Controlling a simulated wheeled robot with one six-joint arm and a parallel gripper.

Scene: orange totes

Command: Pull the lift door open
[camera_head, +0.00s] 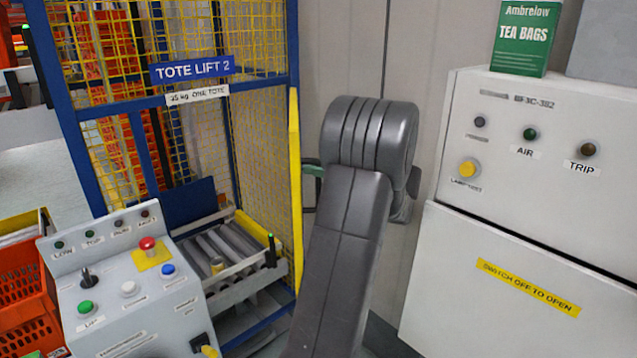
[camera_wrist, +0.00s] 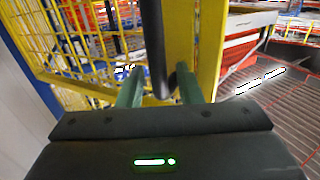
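The tote lift is a blue-framed cage with yellow mesh under a sign (camera_head: 192,68). Its yellow door (camera_head: 296,190) stands nearly edge-on on the cage's right side in the head view. In the wrist view the door's yellow post (camera_wrist: 207,35) is close ahead, with yellow mesh to its left. A black upright handle (camera_wrist: 156,45) runs down between the two green fingers of my gripper (camera_wrist: 160,80). I cannot tell whether the fingers press on it. In the head view my grey arm hides most of my gripper; only a green finger shows beside the door.
A control box (camera_head: 130,280) with buttons and a red stop knob stands front left, beside an orange tote (camera_head: 28,290). Rollers (camera_head: 225,250) show inside the lift. A pale cabinet (camera_head: 520,240) with a green tea box (camera_head: 525,38) on top stands at right.

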